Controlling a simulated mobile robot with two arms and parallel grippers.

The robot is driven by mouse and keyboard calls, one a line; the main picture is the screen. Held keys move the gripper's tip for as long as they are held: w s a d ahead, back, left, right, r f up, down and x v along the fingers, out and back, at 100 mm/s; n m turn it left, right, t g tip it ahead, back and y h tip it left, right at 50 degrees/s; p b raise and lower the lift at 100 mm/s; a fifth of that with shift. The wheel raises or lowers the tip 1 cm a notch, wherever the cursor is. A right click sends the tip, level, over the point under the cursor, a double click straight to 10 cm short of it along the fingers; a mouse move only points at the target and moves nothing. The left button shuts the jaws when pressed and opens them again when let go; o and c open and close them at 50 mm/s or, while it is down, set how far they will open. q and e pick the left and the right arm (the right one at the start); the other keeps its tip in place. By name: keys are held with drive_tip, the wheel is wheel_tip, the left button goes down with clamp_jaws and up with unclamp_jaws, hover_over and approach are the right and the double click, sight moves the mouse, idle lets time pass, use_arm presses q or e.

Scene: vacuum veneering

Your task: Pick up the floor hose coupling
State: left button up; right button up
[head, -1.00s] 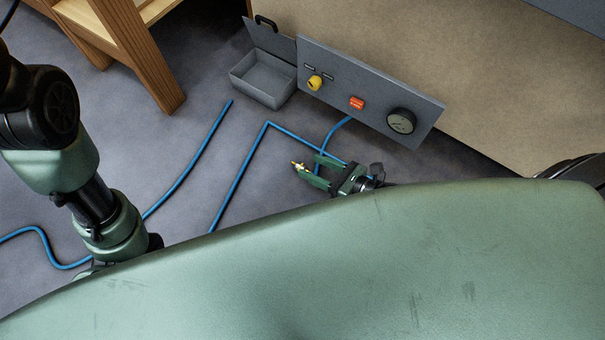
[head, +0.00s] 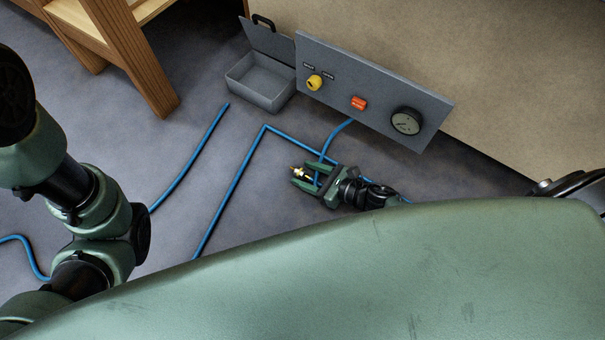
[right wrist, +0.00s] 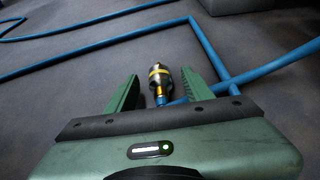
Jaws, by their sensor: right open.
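The floor hose coupling (right wrist: 159,79) is a small metal piece with a yellow band, on the end of a blue hose. In the head view the brass-coloured coupling (head: 300,172) shows at the right gripper's jaws. My right gripper (head: 303,178) is open, low over the floor. In the right wrist view its two green fingers (right wrist: 165,92) stand on either side of the coupling, with a gap on each side. I cannot tell whether the coupling touches the floor. My left arm enters at the left of the head view; its gripper is out of the picture.
A grey panel (head: 375,92) with a yellow knob (head: 314,82), a red switch (head: 359,103) and a gauge (head: 406,122) stands beyond the gripper. An open grey box (head: 262,82) is left of it. Blue hoses (head: 230,189) cross the floor. A wooden frame (head: 140,60) stands upper left.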

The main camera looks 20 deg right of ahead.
drive_tip(key=shift+c, duration=0.3)
clamp_jaws()
drive_tip(key=shift+r, duration=0.2)
